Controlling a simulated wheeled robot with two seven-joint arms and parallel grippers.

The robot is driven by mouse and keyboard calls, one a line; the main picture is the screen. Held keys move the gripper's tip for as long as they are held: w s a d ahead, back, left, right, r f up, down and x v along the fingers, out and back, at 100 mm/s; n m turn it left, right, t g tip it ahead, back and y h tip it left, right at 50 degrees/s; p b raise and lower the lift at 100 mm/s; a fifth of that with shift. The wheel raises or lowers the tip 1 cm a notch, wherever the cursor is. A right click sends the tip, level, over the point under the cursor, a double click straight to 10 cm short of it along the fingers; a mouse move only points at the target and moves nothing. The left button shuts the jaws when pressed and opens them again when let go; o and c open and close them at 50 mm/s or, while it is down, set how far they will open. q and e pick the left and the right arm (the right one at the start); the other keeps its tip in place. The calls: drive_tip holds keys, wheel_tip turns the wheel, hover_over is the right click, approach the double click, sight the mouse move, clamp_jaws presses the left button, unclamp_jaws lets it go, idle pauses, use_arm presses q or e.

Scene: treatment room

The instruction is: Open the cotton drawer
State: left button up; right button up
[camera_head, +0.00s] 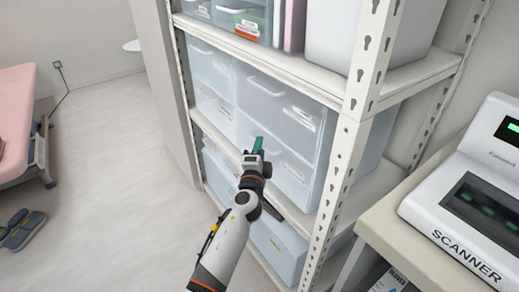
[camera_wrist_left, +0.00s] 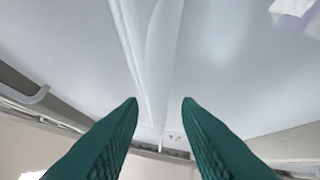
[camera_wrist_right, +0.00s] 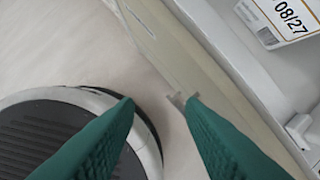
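Translucent drawers fill the middle shelf in the head view, with an upper right drawer (camera_head: 284,108), an upper left drawer (camera_head: 208,66) and a lower left drawer (camera_head: 213,106). They look shut; I cannot read which holds cotton. My left gripper (camera_head: 258,146) is in front of the right-hand drawers, hiding part of them. In the left wrist view its green fingers (camera_wrist_left: 160,102) are apart with nothing between them, facing pale drawer fronts. My right gripper (camera_wrist_right: 160,102) is open and empty in the right wrist view and is not seen in the head view.
A white metal shelf post (camera_head: 344,165) stands right of the drawers. A scanner (camera_head: 470,195) sits on a table at right. A pink bed (camera_head: 18,110) and shoes (camera_head: 22,229) are at left. The floor (camera_head: 110,170) between is clear.

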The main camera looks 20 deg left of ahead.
use_arm(q)
clamp_jaws()
drive_tip(key=shift+s, duration=0.1)
